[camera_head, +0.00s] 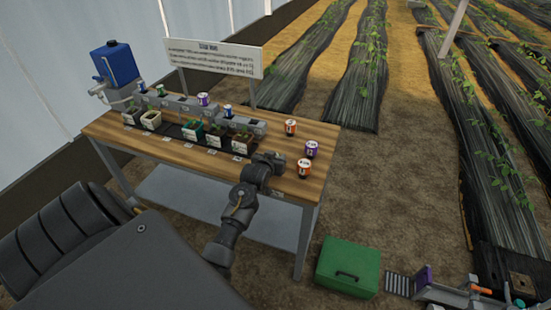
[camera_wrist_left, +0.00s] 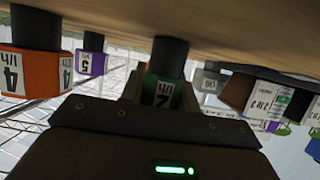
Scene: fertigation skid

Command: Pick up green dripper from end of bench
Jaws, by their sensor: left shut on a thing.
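My left gripper (camera_head: 272,160) is at the right front end of the wooden bench (camera_head: 262,192) in the head view. It is shut on the green dripper; the gripper hides the dripper in the head view. My right gripper is not in view.
An orange dripper (camera_wrist_left: 28,72) and a purple one (camera_wrist_left: 91,62) stand close by. A green case (camera_head: 348,266) lies on the ground.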

